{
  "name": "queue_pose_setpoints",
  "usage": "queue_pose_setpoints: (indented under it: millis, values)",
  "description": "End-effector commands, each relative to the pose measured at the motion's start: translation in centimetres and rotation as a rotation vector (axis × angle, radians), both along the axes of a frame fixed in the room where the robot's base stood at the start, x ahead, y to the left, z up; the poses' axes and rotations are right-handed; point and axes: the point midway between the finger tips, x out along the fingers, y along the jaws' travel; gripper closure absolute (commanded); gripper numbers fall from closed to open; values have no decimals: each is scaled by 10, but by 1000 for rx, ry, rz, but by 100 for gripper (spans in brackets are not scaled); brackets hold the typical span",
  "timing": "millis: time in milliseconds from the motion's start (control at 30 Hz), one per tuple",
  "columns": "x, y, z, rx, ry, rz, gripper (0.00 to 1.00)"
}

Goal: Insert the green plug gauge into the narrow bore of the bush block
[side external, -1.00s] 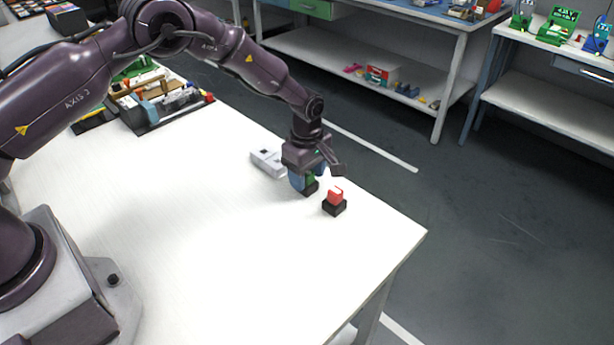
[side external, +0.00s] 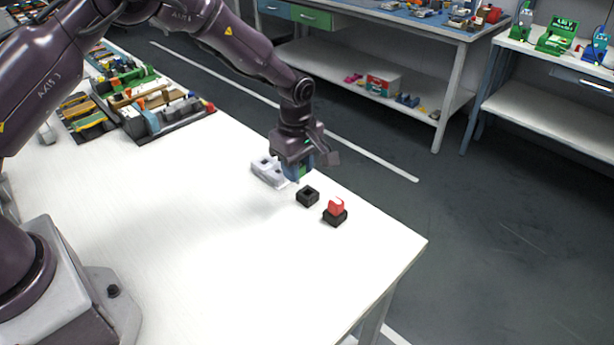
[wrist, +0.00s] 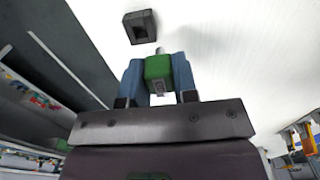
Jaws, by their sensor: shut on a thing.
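My gripper (side external: 298,172) is shut on the green plug gauge (wrist: 158,68). The blue fingers press on both sides of its green body in the wrist view, and a short grey metal end shows beyond it. The gauge hangs above the table, clear of the empty black holder. The bush block (side external: 263,166) is a pale grey block with dark square openings on top. It lies on the table just left of my gripper, its right part near or behind the fingers. I cannot tell from here which bore is the narrow one.
The black holder (side external: 307,197) stands empty, with a square opening that also shows in the wrist view. A red plug (side external: 336,207) sits in a second black holder nearby. Trays of parts (side external: 165,115) lie at the far left. The table's front is clear.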

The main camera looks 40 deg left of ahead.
Motion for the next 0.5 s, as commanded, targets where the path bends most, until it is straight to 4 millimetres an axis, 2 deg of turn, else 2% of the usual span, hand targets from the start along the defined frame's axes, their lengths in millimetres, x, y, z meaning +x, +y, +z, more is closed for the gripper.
queue_pose_setpoints:
  millis: [33,100,300,500]
  values:
    - [-10,1,15,-1,-5,0,96]
    - [-24,1,31,-1,-4,1,96]
    - [-68,5,49,0,-2,0,96]
    - [-98,8,63,-1,-3,1,96]
